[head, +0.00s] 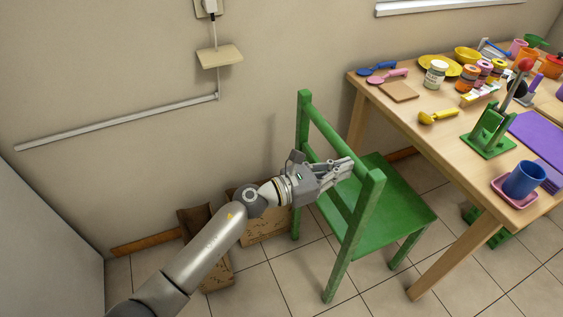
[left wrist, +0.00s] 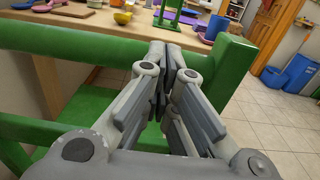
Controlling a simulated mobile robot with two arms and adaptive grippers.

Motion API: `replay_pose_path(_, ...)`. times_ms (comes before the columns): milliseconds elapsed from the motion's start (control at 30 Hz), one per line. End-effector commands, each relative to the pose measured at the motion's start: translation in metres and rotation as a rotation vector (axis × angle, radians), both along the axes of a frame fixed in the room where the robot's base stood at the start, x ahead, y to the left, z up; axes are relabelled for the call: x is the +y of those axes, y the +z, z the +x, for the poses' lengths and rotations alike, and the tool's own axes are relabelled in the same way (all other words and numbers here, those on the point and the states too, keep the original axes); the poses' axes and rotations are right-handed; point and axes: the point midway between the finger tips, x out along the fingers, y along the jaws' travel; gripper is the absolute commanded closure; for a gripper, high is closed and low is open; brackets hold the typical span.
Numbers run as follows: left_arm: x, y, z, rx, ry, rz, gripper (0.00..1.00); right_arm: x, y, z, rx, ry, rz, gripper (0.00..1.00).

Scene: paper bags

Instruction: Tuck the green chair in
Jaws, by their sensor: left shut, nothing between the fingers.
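The green chair (head: 388,205) stands upright on the tiled floor, its seat toward the wooden table (head: 408,128) and the seat's right part near the table's front edge. My left gripper (head: 349,167) is shut and empty at the chair's backrest, seen between the two back posts. In the left wrist view the shut fingers (left wrist: 168,65) point toward the table, with the green back post (left wrist: 228,70) just to their right and a green rail (left wrist: 60,42) to their left. Whether the fingers touch the chair I cannot tell. My right gripper is not in view.
Paper bags (head: 208,245) stand on the floor by the wall, behind my left arm. The table carries many items, including a blue cup (head: 523,179) near its edge. Blue bins (left wrist: 300,72) stand at the far right in the left wrist view. Tiled floor is clear in front of the chair.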

Motion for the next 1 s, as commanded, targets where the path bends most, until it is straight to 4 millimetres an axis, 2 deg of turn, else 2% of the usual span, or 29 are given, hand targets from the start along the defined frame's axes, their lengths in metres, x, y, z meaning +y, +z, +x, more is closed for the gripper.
replay_pose_path(433, -0.026, 0.001, 0.008, -0.002, -0.001, -0.002, 1.0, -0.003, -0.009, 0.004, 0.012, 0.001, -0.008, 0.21)
replay_pose_path(667, -0.033, 0.0, 0.01, -0.002, -0.001, -0.002, 1.0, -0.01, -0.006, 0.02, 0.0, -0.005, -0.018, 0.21)
replay_pose_path(1000, -0.044, 0.0, 0.014, -0.002, -0.001, -0.002, 1.0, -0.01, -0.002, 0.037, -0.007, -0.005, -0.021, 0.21)
